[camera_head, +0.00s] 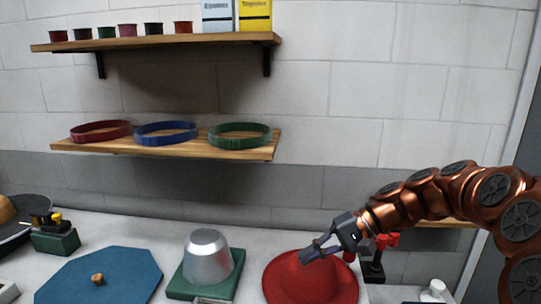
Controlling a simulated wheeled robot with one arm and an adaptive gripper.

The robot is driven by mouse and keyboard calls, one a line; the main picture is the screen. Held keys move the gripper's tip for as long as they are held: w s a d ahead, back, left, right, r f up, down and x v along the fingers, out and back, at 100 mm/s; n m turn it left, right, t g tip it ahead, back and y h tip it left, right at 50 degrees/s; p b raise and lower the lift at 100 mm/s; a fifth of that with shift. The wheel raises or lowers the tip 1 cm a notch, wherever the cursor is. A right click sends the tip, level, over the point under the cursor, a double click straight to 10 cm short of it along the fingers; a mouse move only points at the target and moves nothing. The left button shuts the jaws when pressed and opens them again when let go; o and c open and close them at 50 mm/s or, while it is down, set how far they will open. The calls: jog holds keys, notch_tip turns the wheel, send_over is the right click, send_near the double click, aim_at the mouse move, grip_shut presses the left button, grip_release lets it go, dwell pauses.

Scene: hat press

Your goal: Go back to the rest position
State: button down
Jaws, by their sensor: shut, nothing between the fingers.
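My gripper (308,254) is at the end of my copper-coloured arm, which reaches in from the right. Its fingers are shut with nothing between them. It is over the crown of a red hat (283,283) on the counter. I cannot tell whether the fingertips touch the hat. The gripper and wrist hide part of the hat's top and right side.
A silver metal form (208,258) stands on a green base (180,286) left of the hat. A blue octagonal board (125,268) lies further left. A black stand with red knobs (374,270) is close behind my wrist. Shelves (100,147) hang on the wall.

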jog(key=s+f+n+g+h, duration=0.1)
jog(key=s+f+h, duration=0.15)
jog(key=s, duration=0.55)
jog(key=s+f+n+h, duration=0.15)
jog(key=s+h, duration=0.25)
jog(key=s, duration=0.5)
jog(key=s+d+f+h, duration=0.2)
jog(key=s+d+f, duration=0.1)
jog(key=s+d, duration=0.2)
jog(key=s+d+f+h, duration=0.3)
jog(key=s+d, duration=0.1)
jog(key=s, duration=0.4)
jog(key=shift+s+d, duration=0.15)
jog(key=shift+d, duration=0.25)
